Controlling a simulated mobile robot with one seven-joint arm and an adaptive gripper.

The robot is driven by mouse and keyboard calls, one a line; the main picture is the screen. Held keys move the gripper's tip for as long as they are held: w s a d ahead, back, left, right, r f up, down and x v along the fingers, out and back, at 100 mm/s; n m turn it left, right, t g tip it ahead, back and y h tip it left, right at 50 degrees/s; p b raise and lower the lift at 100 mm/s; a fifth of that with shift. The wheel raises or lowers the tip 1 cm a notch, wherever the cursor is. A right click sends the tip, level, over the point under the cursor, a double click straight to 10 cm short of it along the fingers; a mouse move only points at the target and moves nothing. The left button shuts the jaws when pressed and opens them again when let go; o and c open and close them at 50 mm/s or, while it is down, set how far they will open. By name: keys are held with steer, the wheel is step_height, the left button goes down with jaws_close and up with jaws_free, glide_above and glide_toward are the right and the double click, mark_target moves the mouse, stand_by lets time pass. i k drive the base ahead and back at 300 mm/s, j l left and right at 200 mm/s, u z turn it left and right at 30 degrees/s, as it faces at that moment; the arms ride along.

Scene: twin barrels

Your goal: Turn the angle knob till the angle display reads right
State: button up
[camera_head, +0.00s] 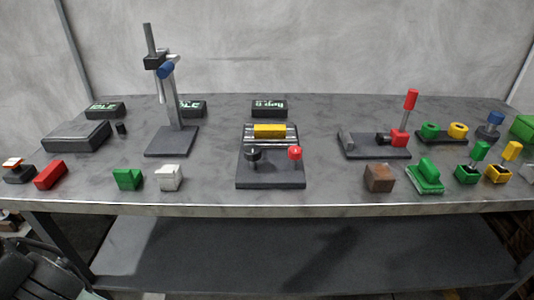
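A dark device (270,181) stands at the middle of the table, with a yellow block (269,131) lying across its grey rollers or rails. On it are a black knob (253,154) at the left and a red knob (295,153) at the right. Which knob sets the angle cannot be told. A small black display (269,107) with pale green text stands behind the device; its text is too small to read surely. My gripper is not clearly in view; nothing touches the knobs.
A stand (171,138) with a tall post and blue knob is left of centre. Two more displays (105,109) (193,108) stand at the back left. A red-handled lever (410,100) stands right. Coloured blocks line the front; gaps beside the middle device are clear.

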mark_target(253, 152)
steer(key=i+l+u, duration=0.25)
steer(key=i+l, duration=0.15)
steer(key=l, duration=0.2)
steer(key=i+l+u, duration=0.25)
steer(key=l, duration=0.4)
